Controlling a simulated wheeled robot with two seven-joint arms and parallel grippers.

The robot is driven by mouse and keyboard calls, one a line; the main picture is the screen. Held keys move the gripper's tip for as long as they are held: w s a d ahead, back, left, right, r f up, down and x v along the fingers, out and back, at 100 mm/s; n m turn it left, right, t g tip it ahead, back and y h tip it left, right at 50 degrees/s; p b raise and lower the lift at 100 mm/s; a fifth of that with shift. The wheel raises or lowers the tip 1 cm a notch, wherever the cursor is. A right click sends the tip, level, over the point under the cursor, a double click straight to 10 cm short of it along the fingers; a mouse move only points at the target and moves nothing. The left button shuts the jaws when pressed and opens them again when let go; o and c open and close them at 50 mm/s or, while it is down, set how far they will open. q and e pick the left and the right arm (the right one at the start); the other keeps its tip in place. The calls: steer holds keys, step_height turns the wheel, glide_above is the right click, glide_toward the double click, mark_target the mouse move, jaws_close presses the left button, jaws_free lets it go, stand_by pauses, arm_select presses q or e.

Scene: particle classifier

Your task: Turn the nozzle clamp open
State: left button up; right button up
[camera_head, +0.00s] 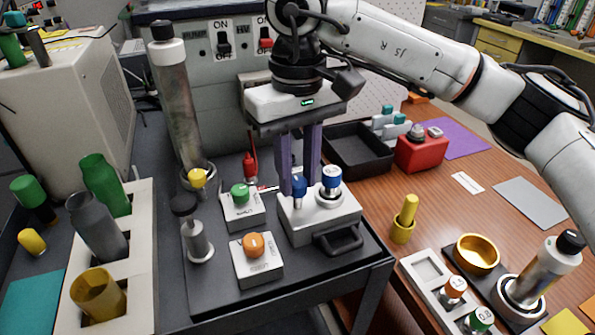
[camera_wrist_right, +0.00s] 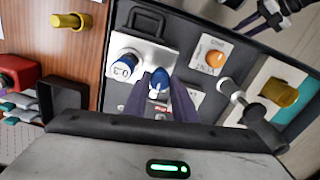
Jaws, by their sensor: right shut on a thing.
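My right gripper (camera_head: 299,190) points straight down over a white block (camera_head: 318,222) that carries two blue knobs. Its purple fingers are shut on the left blue knob (camera_head: 298,185), which also shows between the fingertips in the right wrist view (camera_wrist_right: 159,80). The right blue knob (camera_head: 331,177) stands free beside it. I cannot read a label that tells which knob is the nozzle clamp.
A green knob box (camera_head: 243,207) and an orange knob box (camera_head: 257,258) stand close by. A tall metal cylinder (camera_head: 178,100) rises at the left. A black handle (camera_head: 339,240) sticks out in front. A black tray (camera_head: 361,153) lies behind right.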

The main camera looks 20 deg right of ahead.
mark_target(298, 181)
steer(key=shift+r, duration=0.1)
stand_by(0.3)
steer(key=o, duration=1)
steer(key=shift+o, duration=0.2)
step_height(298, 181, up, 10)
steer(key=p, duration=0.1)
steer(key=shift+r, duration=0.1)
